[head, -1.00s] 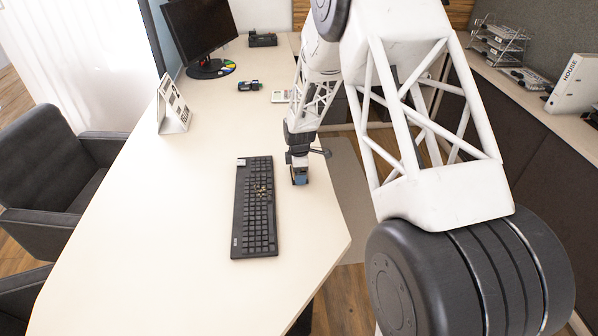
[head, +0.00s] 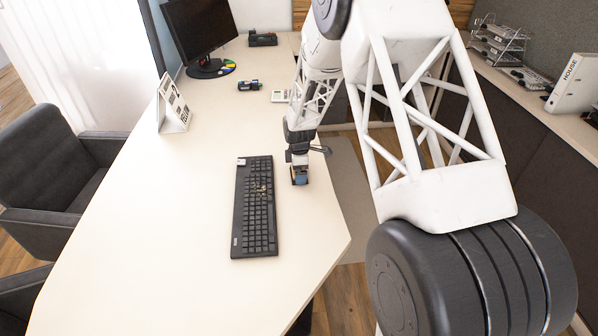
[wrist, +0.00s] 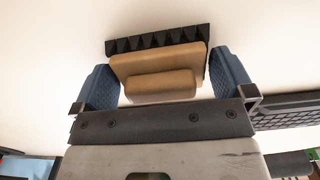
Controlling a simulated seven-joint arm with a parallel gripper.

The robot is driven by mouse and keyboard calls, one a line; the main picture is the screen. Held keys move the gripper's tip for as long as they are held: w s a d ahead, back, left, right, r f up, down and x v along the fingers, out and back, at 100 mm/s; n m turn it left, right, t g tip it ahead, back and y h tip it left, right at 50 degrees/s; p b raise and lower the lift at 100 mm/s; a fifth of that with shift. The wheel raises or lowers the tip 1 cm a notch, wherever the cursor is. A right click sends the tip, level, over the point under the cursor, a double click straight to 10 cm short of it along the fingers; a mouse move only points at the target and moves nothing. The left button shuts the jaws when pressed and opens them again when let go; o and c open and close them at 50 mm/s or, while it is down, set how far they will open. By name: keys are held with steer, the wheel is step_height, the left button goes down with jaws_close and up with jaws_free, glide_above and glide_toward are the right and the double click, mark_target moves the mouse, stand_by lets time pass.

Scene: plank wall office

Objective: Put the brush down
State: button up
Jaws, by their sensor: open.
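The brush (wrist: 158,65) shows in the wrist view, with a tan wooden back and handle and a row of black bristles along its far edge. It lies between the two blue fingers of my gripper (wrist: 164,80), which is open around it. The fingers are very close to the brush's ends, and I cannot tell whether they touch. In the head view my gripper (head: 299,179) is low at the desk top, just right of the keyboard. I cannot make out the brush there.
The black keyboard (head: 255,210) lies close left of my gripper. A desk calendar (head: 173,105), a monitor (head: 201,32) and small desk items stand farther back. The white desk (head: 150,220) is bare left of the keyboard. Its right edge is near my gripper.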

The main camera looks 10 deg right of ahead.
step_height(320, 180, up, 11)
steer(key=shift+r, duration=0.2)
stand_by(0.4)
stand_by(0.4)
steer(key=shift+r, duration=0.1)
steer(key=s+d+r+m+t, duration=0.15)
steer(key=s+r+m, duration=0.35)
steer(key=s+r, duration=0.55)
steer(key=s+d+r+m, duration=0.3)
steer(key=s+r+m, duration=0.1)
steer(key=s+r, duration=0.7)
steer(key=s+d+r+m+t, duration=0.1)
steer(key=s+m, duration=0.8)
steer(key=s, duration=1.8)
steer(key=shift+s+d+r, duration=0.3)
steer(key=shift+d+r, duration=0.45)
steer(key=shift+d, duration=0.3)
